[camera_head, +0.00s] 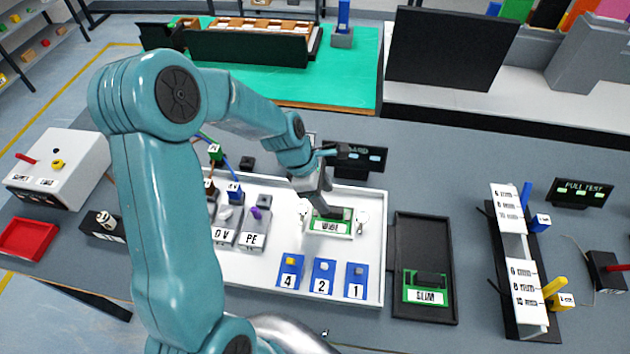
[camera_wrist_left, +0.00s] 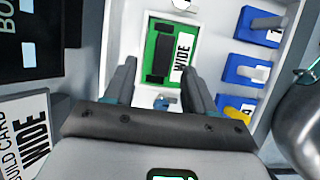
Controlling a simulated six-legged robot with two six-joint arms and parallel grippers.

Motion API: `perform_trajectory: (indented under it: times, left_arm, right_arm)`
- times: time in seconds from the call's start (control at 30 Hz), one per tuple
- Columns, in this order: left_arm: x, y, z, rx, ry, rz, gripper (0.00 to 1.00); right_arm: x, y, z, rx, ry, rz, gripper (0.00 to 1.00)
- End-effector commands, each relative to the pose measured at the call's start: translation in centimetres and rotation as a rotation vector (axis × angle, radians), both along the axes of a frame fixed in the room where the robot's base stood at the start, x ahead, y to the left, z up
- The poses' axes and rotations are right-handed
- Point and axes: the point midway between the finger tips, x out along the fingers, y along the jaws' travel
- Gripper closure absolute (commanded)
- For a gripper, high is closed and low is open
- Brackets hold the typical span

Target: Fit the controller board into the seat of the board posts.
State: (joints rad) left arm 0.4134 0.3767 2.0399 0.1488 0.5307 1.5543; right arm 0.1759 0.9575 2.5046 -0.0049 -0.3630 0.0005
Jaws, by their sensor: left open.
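A green controller board with a black block and a WIDE label (camera_head: 331,226) lies in the white tray, between two white round-topped posts (camera_head: 304,209) (camera_head: 362,216). In the left wrist view, the board (camera_wrist_left: 152,58) lies inside a pale rectangular frame; I cannot tell whether it is fully down. My left gripper (camera_head: 323,205) is over the board, its fingers apart and empty; the wrist view shows the fingers (camera_wrist_left: 160,75) on either side of the board's near end. A second green board, labelled SLIM (camera_head: 426,290), lies in a black tray. My right gripper is not in view.
The white tray (camera_head: 345,285) also holds blue blocks numbered 4, 2 and 1 (camera_head: 324,277) and grey terminals (camera_head: 252,235). The black tray (camera_head: 425,235) is right of it. A black display (camera_head: 355,158) stands behind. A WIDE build card (camera_wrist_left: 25,135) shows in the wrist view.

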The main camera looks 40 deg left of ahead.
Motion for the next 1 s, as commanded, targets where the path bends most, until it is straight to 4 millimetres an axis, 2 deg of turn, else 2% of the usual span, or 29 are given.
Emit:
perform_trajectory:
  times: [0.03, 0.13, 0.33, 0.5, 1.0]
  left_arm:
    - [-0.2, 0.5, 1.2, 0.002, -0.004, 0.002, 0.45]
    - [-0.7, 1.2, 3.2, 0.002, -0.003, 0.001, 0.45]
    - [-1.4, 2.1, 5.8, -0.002, 0.003, 0.0, 0.45]
    - [-1.6, 2.3, 6.5, -0.003, 0.005, -0.001, 0.45]
    - [-1.6, 2.2, 6.4, -0.003, 0.007, -0.002, 0.45]
  right_arm:
    - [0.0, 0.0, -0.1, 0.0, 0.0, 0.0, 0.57]
    - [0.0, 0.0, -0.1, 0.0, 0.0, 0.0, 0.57]
    - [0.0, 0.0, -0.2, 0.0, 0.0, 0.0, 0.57]
    - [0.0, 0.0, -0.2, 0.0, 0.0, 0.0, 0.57]
    - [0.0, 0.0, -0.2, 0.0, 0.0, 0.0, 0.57]
